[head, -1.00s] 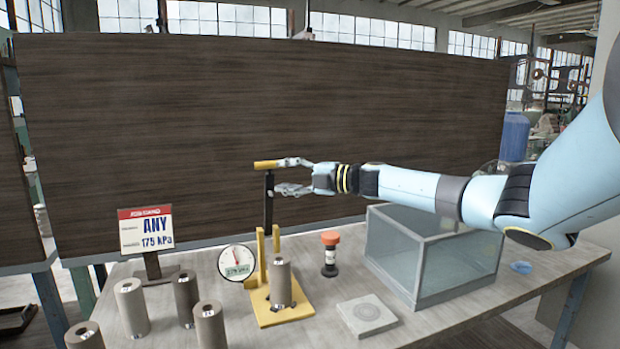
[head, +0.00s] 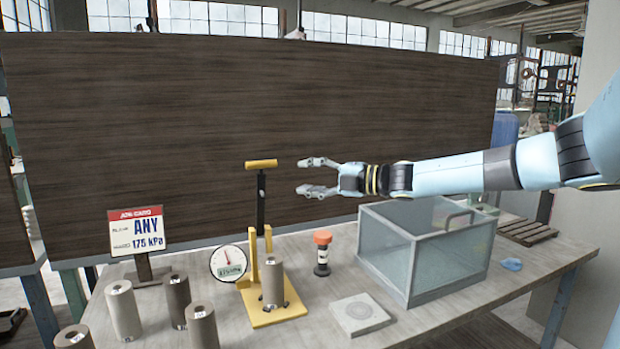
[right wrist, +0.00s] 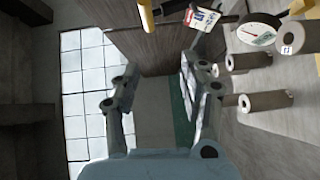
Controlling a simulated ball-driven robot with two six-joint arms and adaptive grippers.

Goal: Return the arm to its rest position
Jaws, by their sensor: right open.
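My right gripper (head: 320,177) is open and empty in the head view, in the air to the right of a hand pump's yellow handle (head: 261,163). Its fingers are apart from the handle. In the right wrist view the two open fingers (right wrist: 160,95) have nothing between them. My right arm (head: 450,174) reaches in from the right, above a glass tank (head: 440,262). My left gripper does not show.
The yellow pump stand (head: 262,319) holds a grey cylinder (head: 273,284) beside a round gauge (head: 229,263). Several cylinders and a job card (head: 138,232) stand left. An orange-capped bottle (head: 322,252), a square plate (head: 360,314) and a blue lump (head: 511,264) are on the table.

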